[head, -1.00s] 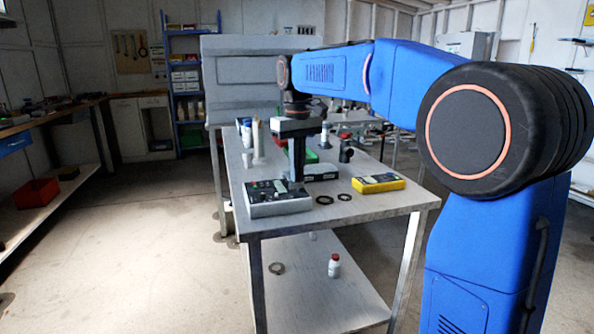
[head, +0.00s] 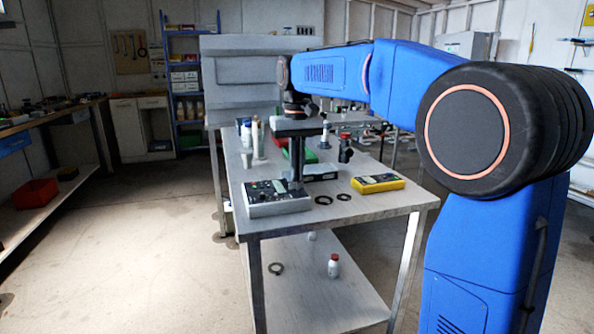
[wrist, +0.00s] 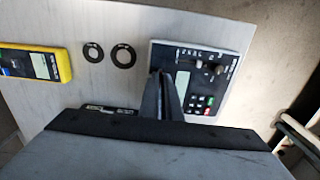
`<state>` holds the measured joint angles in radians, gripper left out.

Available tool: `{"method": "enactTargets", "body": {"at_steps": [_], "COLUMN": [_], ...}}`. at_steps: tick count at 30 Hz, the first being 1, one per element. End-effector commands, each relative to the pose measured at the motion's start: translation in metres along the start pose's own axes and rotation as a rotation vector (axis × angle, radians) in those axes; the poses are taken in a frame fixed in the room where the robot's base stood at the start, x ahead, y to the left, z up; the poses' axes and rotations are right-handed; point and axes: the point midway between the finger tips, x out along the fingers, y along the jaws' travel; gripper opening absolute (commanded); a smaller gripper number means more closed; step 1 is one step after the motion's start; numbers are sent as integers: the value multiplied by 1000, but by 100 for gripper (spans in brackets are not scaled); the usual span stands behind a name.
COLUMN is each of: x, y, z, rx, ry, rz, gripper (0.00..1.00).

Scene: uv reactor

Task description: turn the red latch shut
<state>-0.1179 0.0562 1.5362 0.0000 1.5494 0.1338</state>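I cannot make out a red latch for certain in either view. A grey control box (head: 278,198) with a keypad and small knobs lies at the near left of the table; it also shows in the wrist view (wrist: 222,70). My gripper (head: 296,178) points down just behind this box in the head view. In the wrist view its dark fingers (wrist: 160,74) are close together, look shut with nothing between them, and overlap the box's edge. A low dark-and-white device (head: 320,173) stands behind and right of the fingers, partly hidden by my gripper in the wrist view.
A yellow meter (head: 377,183) and two black rings (head: 324,200) lie on the metal table (head: 345,215), right of the box. Bottles (head: 256,138), a green bin (head: 309,156) and a dark red-topped item (head: 345,148) stand farther back. The near right tabletop is clear.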

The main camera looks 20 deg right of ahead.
Motion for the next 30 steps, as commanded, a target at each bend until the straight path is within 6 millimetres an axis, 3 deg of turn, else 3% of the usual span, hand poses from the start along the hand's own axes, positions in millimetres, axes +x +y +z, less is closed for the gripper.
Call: {"method": "enactTargets", "body": {"at_steps": [2,3,5,17,23,30], "x": [0,0,0,-6,-35,-83], "y": [0,0,0,0,0,0], "z": [0,0,0,0,-1,-1], "rx": [1,0,0,-1,-1,0], "ry": [1,1,1,2,3,4], "rz": [0,0,0,0,0,0], "gripper": [0,11,23,23,23,23]}}
